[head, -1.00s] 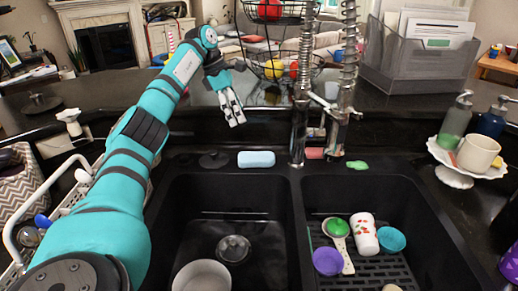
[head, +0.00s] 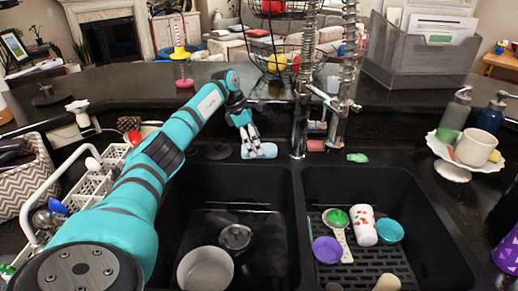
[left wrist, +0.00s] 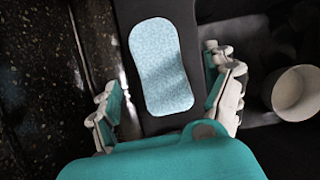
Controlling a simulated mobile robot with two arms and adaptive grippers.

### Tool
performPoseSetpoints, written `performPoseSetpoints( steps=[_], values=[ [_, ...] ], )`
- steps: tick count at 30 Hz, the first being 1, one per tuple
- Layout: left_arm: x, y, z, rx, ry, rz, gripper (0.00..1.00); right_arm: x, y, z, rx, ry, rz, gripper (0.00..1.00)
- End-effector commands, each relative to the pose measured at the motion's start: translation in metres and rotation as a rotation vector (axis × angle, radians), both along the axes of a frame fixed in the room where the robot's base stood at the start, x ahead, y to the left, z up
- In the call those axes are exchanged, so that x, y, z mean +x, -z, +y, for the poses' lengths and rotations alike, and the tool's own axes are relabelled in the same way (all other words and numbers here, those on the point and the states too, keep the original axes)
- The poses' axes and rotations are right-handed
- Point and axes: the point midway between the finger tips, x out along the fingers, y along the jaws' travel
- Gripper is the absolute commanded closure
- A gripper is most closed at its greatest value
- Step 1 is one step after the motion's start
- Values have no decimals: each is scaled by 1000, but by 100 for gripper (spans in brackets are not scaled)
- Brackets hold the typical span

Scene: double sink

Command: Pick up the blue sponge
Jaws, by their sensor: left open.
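The light blue sponge (head: 262,151) lies flat on the black ledge behind the left sink basin, partly hidden by my gripper in the head view. My left gripper (head: 251,150) is directly over it, pointing down. In the left wrist view the whole sponge (left wrist: 162,66) shows between the two spread fingers of the open left gripper (left wrist: 170,95). Gaps show on both sides of the sponge, and I cannot tell the fingertips' exact height. My right gripper is not in view.
The faucet (head: 302,110) with its coiled spring stands just right of the sponge. A pot (head: 205,269) sits in the left basin. A cup (head: 363,226) and bowls are in the right basin. A dish rack (head: 90,185) stands at the left.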

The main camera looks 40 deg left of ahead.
Motion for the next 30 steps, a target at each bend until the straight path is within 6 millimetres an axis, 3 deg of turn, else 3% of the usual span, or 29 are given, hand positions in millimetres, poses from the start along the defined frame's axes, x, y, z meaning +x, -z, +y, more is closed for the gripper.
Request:
performPoseSetpoints(
  steps=[4, 11, 15, 22, 30],
  values=[
    [5, 17, -6, -1, 0, 2, 14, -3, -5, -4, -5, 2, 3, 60],
    [6, 20, -6, 1, 0, 1, 14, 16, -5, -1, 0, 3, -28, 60],
    [5, 19, -6, 1, 0, 1, 33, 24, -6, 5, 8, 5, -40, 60],
    [5, 19, -6, 1, 0, 1, 62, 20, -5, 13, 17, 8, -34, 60],
    [5, 19, -6, 0, 0, 0, 62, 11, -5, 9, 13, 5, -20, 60]
  ],
)
